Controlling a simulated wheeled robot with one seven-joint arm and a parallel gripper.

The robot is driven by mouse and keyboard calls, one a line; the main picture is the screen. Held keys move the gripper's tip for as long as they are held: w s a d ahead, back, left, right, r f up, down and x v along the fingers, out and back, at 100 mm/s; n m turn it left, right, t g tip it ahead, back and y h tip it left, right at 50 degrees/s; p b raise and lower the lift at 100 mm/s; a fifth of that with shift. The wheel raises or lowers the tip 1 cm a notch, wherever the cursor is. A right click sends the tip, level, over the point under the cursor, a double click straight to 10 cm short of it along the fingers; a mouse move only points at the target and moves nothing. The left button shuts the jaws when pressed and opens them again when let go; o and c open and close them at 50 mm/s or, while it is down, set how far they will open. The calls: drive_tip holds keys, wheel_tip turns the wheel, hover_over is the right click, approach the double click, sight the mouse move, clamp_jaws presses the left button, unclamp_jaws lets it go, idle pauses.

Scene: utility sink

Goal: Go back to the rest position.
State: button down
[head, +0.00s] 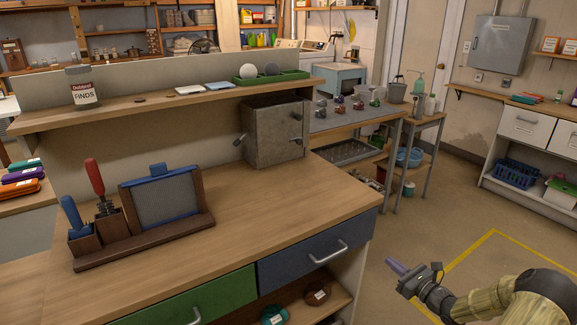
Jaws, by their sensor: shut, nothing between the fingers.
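My gripper (393,265) is at the lower right of the head view, at the end of my arm, which reaches in from the right edge.
The bench carries a grey metal box (274,135) and a wooden tool holder (145,240). Below are a blue drawer (318,254) and a green drawer (190,302). Bare floor (450,215) with a yellow line lies right of the bench. A side table (360,120) stands behind.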

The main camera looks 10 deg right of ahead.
drive_tip(key=s+a+r+n+g+y, duration=0.2)
drive_tip(key=a+n+g+y, duration=0.2)
drive_tip(key=a+n+g, duration=0.85)
drive_tip(key=s+a+r+n+g+h, duration=0.1)
drive_tip(key=s+a+n+g+h, duration=0.1)
drive_tip(key=s+a+n, duration=0.35)
drive_tip(key=s+a+r+n+g+h, duration=0.25)
drive_tip(key=s+a, duration=0.35)
drive_tip(key=a, duration=0.4)
drive_tip(key=s+a+r+n+t+h, duration=0.3)
drive_tip(key=s+r+n+h, duration=0.35)
drive_tip(key=n, duration=0.55)
wheel_tip(320, 180, up, 20)
drive_tip(key=p, duration=2)
drive_tip(key=shift+s+f+y, duration=0.2)
drive_tip(key=shift+s+y, duration=0.2)
drive_tip(key=shift+s, duration=0.05)
drive_tip(key=shift+m, duration=0.25)
